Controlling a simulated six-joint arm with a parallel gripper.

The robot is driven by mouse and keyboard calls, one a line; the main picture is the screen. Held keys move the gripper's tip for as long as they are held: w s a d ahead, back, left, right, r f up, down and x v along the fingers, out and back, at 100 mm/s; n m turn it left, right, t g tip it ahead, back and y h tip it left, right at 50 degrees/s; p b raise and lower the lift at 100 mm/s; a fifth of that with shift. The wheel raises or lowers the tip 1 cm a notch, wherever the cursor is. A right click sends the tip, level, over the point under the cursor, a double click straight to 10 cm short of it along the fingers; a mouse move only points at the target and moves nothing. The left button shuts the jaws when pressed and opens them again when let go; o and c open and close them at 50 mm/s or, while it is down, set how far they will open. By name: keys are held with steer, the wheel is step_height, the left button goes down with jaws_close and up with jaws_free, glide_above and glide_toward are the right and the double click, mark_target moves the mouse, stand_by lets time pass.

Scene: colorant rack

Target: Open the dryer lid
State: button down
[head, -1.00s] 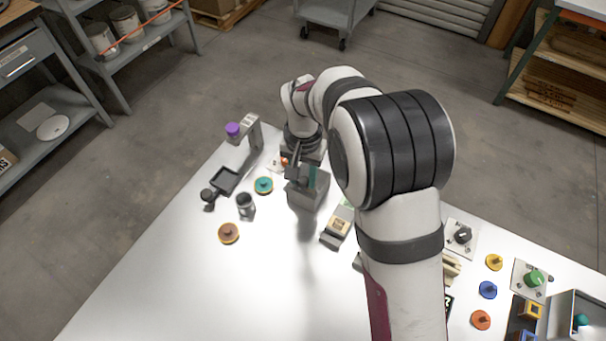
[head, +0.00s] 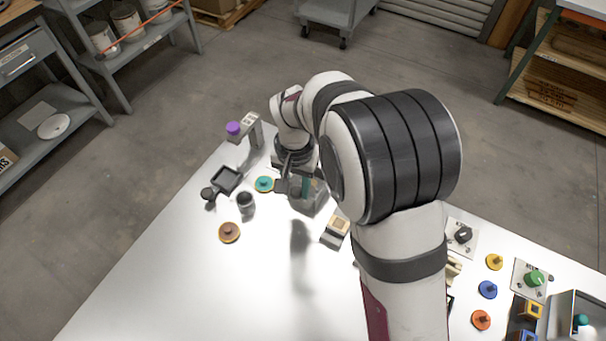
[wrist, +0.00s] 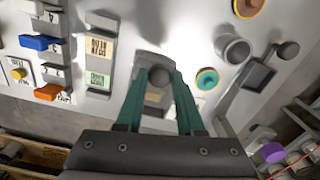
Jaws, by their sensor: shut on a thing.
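The dryer appears to be the grey box (head: 316,204) near the table's far edge in the head view, partly hidden by my gripper and arm. In the wrist view a dark round knob (wrist: 158,76) sits between the two teal fingertips of my gripper (wrist: 160,80), which is shut on it. A grey surface (wrist: 150,60) shows around and behind the knob. In the head view my gripper (head: 305,186) is at the grey box, with a teal finger in front of it. How far the lid is raised cannot be told.
Left of the box stand a teal disc (head: 264,184), a dark cup (head: 246,204), a brown-orange disc (head: 229,232), a square dark tray with a ball handle (head: 225,180) and a purple-capped stand (head: 233,128). A labelled block (head: 336,232) is to the right. The front-left table is clear.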

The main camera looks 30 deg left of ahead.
steer(key=s, duration=0.5)
steer(key=shift+s, duration=0.15)
steer(key=c, duration=0.5)
jaws_free()
steer(key=shift+r, duration=0.1)
step_height(320, 180, up, 16)
steer(key=shift+f, duration=0.15)
